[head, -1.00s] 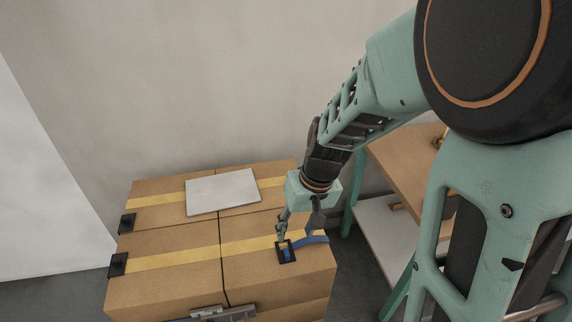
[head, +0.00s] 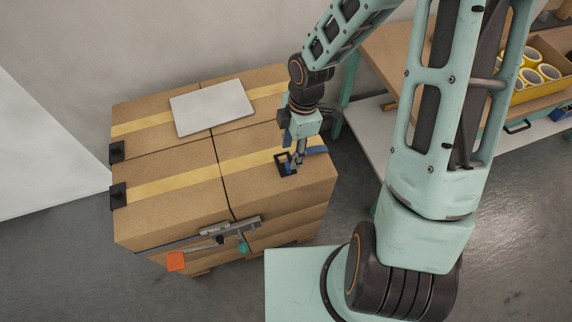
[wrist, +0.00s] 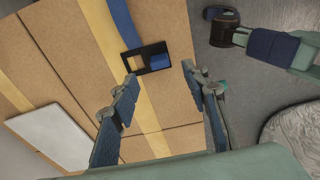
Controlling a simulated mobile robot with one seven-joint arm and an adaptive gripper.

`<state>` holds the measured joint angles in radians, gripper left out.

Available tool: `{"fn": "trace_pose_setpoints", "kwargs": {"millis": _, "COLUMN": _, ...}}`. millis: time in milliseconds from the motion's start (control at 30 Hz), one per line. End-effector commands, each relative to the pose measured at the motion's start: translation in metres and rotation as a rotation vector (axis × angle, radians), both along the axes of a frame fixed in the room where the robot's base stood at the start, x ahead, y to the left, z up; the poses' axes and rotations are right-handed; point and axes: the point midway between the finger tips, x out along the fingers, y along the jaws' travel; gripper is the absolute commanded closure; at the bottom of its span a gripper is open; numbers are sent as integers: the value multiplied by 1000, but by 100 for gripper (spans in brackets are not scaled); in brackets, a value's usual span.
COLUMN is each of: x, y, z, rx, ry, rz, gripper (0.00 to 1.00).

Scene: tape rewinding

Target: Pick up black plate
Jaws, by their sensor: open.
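The black plate (head: 279,166) is a small flat rectangular frame with openings. It lies on top of the front right cardboard box, at the yellow band, with a blue strap (head: 317,150) at it. In the wrist view the plate (wrist: 145,51) shows whole ahead of the fingers, and the blue strap (wrist: 122,22) runs away from its far side. My gripper (wrist: 160,77) is open and empty, its fingers apart on either side of the plate's near side. In the head view my gripper (head: 297,160) is close over the plate and covers its right part.
A pale flat panel (head: 212,107) lies on the boxes at the back. Black corner pieces (head: 118,195) sit on the left edge. A strapping tool (head: 228,230) hangs at the front. A wooden workbench (head: 395,65) with a yellow bin of rolls stands right.

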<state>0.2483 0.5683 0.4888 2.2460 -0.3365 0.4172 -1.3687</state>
Motion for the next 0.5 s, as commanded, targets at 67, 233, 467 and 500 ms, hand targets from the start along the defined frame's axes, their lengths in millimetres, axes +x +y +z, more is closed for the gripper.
{"fn": "trace_pose_setpoints", "kwargs": {"millis": 67, "x": 0, "y": 1, "z": -10, "rx": 0, "ry": 0, "rz": 2, "gripper": 58}}
{"fn": "trace_pose_setpoints", "kwargs": {"millis": 233, "x": -1, "y": 3, "z": -21, "rx": -1, "ry": 1, "rz": -1, "gripper": 58}}
{"fn": "trace_pose_setpoints", "kwargs": {"millis": 467, "x": -3, "y": 8, "z": -53, "rx": -1, "ry": 2, "rz": 0, "gripper": 58}}
{"fn": "trace_pose_setpoints", "kwargs": {"millis": 500, "x": -3, "y": 8, "z": -58, "rx": -2, "ry": 2, "rz": -1, "gripper": 58}}
